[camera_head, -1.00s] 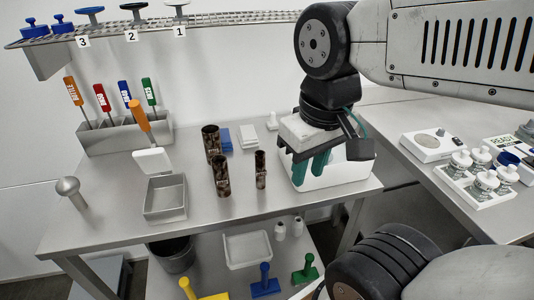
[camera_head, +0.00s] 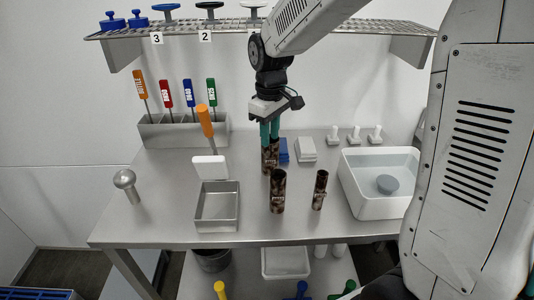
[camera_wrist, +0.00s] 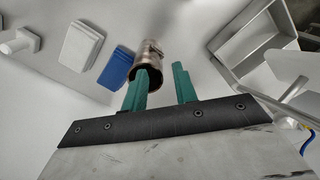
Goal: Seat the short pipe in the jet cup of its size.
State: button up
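Three dark, mottled brown pipes stand upright on the steel table: a wide one at the back (camera_head: 270,158), a wide one in front (camera_head: 278,192) and a thin one (camera_head: 320,190) to the right. I cannot tell which is the short pipe. My gripper (camera_head: 270,134) points down over the back pipe, its green fingers apart. In the wrist view one finger overlaps the near rim of a pipe (camera_wrist: 151,57); the other finger is clear to its right. Whether the finger touches the pipe is unclear. A round grey piece (camera_head: 388,184) lies in the white basin (camera_head: 352,203); I cannot identify a jet cup for certain.
A steel tray (camera_head: 217,227) with an orange-handled white tool (camera_head: 207,128) is left of the pipes. A blue pad (camera_head: 284,152) and white pads (camera_head: 306,150) lie behind. The shelf (camera_head: 330,27) is above.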

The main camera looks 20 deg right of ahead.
jog(key=shift+w+a+f, duration=0.2)
jog(key=shift+w+f, duration=0.2)
jog(key=shift+f, duration=0.4)
send_over(265, 176)
notch_tip(265, 176, down, 7)
jog(key=shift+r, duration=0.1)
grip_shut()
